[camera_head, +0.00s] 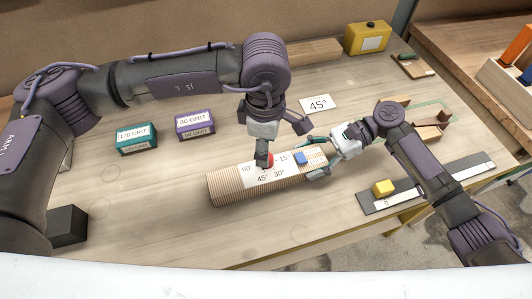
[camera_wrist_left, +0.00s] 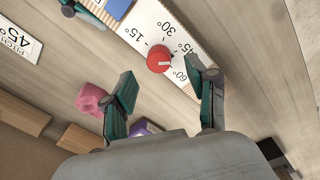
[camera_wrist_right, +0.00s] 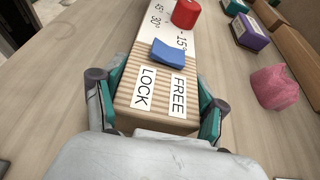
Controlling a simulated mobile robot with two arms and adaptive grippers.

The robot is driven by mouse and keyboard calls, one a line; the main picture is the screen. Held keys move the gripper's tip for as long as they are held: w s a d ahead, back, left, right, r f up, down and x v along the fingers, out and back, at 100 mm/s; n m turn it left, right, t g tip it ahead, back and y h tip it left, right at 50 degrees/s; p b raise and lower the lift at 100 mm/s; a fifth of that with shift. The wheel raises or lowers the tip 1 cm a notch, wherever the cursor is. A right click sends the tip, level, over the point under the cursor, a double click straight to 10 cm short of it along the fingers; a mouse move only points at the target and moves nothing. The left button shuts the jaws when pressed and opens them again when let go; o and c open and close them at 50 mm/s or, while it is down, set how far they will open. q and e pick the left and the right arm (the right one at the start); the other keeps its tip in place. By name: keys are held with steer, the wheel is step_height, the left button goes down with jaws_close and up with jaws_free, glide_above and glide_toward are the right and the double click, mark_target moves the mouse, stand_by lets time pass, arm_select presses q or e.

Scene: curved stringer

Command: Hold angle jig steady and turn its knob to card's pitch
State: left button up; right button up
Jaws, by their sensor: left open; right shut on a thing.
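The angle jig (camera_head: 222,187) is a ribbed tan block lying on the bench, with a white dial plate. Its red knob (camera_wrist_left: 158,58) carries a small white mark that appears to face the 60° side. A blue lever (camera_wrist_right: 168,52) sits beside the LOCK and FREE labels; which one it selects is unclear. The card (camera_head: 319,103) behind the jig reads 45°. My right gripper (camera_wrist_right: 155,100) is shut across the jig's right end. My left gripper (camera_wrist_left: 163,80) is open above the dial, one finger partly hiding the knob in the head view.
Teal (camera_head: 136,138) and purple (camera_head: 195,124) grit boxes stand left behind the jig. A pink lump (camera_wrist_right: 275,88) shows in both wrist views. A yellow block (camera_head: 383,187) rests on a metal rule at right. The bench in front of the jig is clear.

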arm_select(q)
steer(key=shift+w+f, duration=0.1)
steer(key=shift+f, duration=2)
